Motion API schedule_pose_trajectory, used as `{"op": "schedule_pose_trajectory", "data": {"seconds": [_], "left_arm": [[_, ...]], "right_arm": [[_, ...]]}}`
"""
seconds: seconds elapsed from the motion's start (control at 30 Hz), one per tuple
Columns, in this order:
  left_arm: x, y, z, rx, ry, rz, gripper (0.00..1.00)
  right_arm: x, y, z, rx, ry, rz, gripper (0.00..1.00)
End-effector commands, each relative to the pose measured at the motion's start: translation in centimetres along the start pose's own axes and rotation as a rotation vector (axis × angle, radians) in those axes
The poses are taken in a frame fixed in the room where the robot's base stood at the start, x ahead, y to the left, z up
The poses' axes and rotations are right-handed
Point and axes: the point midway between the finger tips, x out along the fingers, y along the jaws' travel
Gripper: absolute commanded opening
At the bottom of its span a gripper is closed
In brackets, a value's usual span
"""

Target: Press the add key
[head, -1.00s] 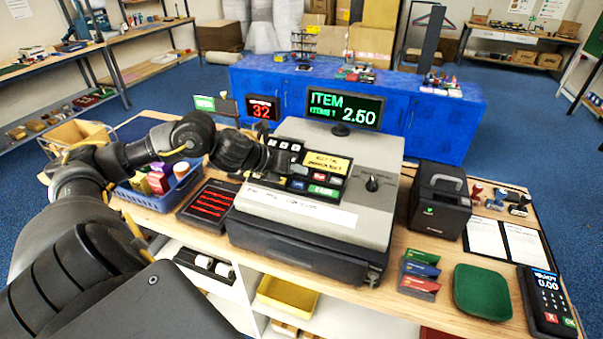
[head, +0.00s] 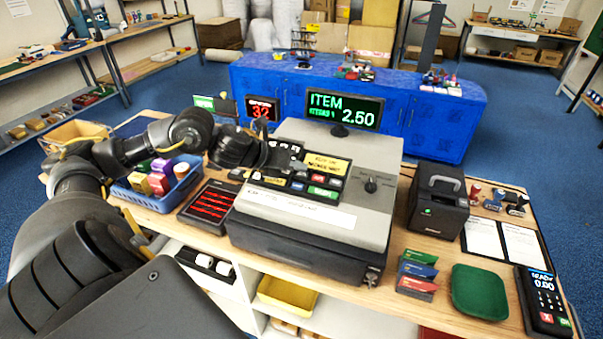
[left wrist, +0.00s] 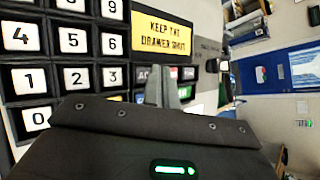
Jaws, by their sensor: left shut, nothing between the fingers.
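The grey till (head: 385,205) stands on the wooden counter, with number keys and coloured function keys on its sloped top. In the left wrist view the number keys (left wrist: 73,40) are at the left. A dark key with a label that seems to start with A (left wrist: 142,73) is beside the red key (left wrist: 168,73), partly hidden by my fingers; I cannot read it fully. The green key (left wrist: 178,96) is behind the fingers. My left gripper (head: 283,158) is shut and empty, over the keypad; whether it touches a key I cannot tell. My right gripper is not in view.
The green display (head: 344,108) reads ITEM 2.50 behind the till. A yellow notice (head: 325,164) is beside the keys. A blue basket (head: 185,190) and a dark tray (head: 207,205) are left of the till; a black printer (head: 438,205) is right.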

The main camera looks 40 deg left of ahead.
Motion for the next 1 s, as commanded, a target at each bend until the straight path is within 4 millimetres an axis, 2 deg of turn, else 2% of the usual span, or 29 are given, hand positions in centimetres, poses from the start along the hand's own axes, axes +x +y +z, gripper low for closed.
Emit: {"op": "schedule_pose_trajectory", "data": {"seconds": [0.17,0.63,1.0], "left_arm": [[-0.3,-0.2,0.3,0.000,-0.001,0.000,0.00],[-3.3,-2.5,2.5,0.002,-0.001,-0.001,0.00],[-3.5,-2.6,2.6,0.000,-0.001,-0.001,0.00]], "right_arm": [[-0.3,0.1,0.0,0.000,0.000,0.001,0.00],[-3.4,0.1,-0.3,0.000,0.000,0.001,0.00],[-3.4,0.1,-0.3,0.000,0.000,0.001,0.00]]}}
